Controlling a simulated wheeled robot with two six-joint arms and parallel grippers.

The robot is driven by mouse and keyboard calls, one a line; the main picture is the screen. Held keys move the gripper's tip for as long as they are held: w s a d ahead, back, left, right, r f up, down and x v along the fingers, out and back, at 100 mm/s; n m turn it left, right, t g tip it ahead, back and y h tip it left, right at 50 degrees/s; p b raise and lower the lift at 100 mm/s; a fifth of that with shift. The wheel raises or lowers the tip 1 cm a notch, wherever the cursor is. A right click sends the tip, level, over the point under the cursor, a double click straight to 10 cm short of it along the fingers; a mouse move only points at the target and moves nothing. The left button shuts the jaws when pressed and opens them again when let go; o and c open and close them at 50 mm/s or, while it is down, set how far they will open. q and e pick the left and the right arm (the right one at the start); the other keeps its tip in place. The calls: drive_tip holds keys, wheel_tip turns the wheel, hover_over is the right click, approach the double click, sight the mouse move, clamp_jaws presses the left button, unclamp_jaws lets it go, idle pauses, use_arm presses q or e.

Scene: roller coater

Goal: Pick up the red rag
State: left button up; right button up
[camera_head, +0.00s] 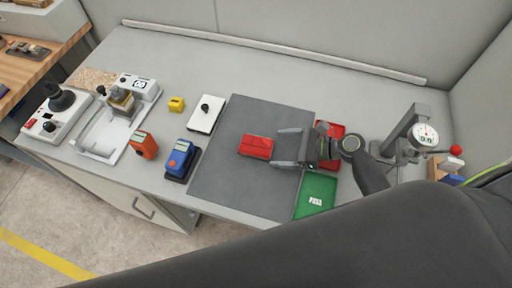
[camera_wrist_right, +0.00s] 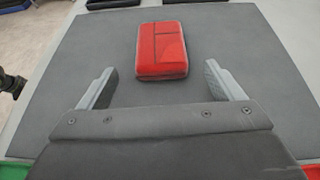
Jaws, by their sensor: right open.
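The red rag (camera_head: 257,147) is a folded, block-like red bundle lying flat on the dark grey mat (camera_head: 230,185). In the right wrist view the rag (camera_wrist_right: 161,52) lies beyond the fingertips, roughly centred between them. My right gripper (camera_head: 278,146) is open and empty, just to the right of the rag, with its fingers pointing left toward it. Its two fingers also show spread apart in the right wrist view (camera_wrist_right: 160,85). I cannot tell whether the fingers touch the mat. My left gripper is not in view.
A red tray (camera_head: 333,129) and a green tray (camera_head: 316,194) lie right of the mat, the red one partly hidden by my gripper. A dial gauge stand (camera_head: 424,134) stands farther right. Blue (camera_head: 180,158) and orange (camera_head: 144,144) devices and a white box (camera_head: 205,116) stand left.

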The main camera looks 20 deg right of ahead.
sight(268, 147)
drive_tip(key=shift+b+x, duration=0.5)
drive_tip(key=shift+x, duration=0.65)
drive_tip(key=b+x, duration=0.2)
drive_tip(key=x, duration=0.1)
drive_tip(key=shift+w, duration=0.1)
drive_tip(key=shift+w+a+f+b, duration=0.15)
drive_tip(key=shift+w+a+b, duration=0.1)
drive_tip(key=shift+a+b, duration=0.15)
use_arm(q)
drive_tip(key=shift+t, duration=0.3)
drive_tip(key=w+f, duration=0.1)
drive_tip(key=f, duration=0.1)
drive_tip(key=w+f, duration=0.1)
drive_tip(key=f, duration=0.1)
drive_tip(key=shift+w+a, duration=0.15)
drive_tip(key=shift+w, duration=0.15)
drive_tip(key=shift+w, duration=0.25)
use_arm(e)
drive_tip(key=c, duration=1.1)
drive_tip(key=shift+o, duration=0.2)
